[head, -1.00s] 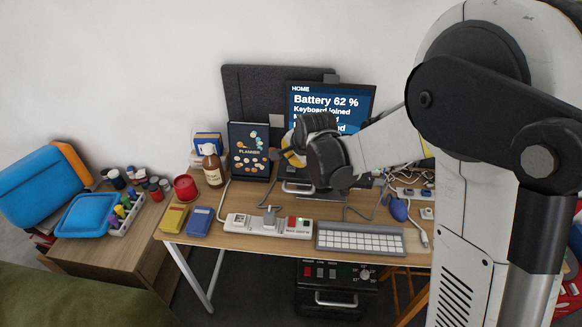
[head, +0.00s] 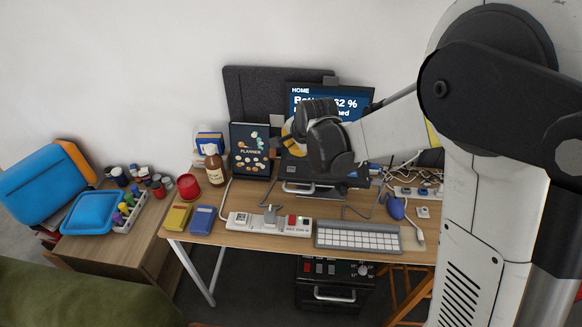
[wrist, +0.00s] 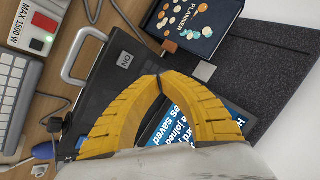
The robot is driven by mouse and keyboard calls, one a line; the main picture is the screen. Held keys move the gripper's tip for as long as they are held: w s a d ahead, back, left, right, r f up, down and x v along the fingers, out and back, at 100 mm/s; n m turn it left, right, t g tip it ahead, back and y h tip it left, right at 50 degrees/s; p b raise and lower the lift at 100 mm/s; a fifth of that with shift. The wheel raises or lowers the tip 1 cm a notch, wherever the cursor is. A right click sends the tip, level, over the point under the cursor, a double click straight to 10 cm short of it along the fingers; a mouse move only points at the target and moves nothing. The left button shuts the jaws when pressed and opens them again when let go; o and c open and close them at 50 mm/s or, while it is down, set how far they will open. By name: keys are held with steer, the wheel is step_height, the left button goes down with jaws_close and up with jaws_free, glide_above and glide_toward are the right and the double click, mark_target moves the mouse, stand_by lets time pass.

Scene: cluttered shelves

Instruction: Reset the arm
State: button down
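My gripper (wrist: 160,78) shows in the wrist view with its two yellow, ridged fingers curved together. Their tips meet and nothing shows between them. In the head view my gripper (head: 288,131) is mostly hidden behind my black wrist. It is in front of the monitor (head: 350,94) and to the right of the planner (head: 250,150). My arm reaches in from the right and covers part of the screen.
Cables clutter the right side. A blue container (head: 93,212) is at the left.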

steer(key=s+d+r+n, duration=0.5)
steer(key=s+d+r, duration=0.2)
steer(key=s+r, duration=0.45)
steer(key=s+d+n+h, duration=0.1)
steer(key=s+d+n, duration=0.1)
steer(key=s, duration=0.7)
steer(key=s+d+f+n, duration=0.1)
steer(key=s+d+n, duration=0.2)
steer(key=s, duration=0.6)
steer(key=shift+s+d+f+n+h, duration=0.3)
steer(key=shift+s+d+h, duration=0.1)
steer(key=shift+d, duration=0.15)
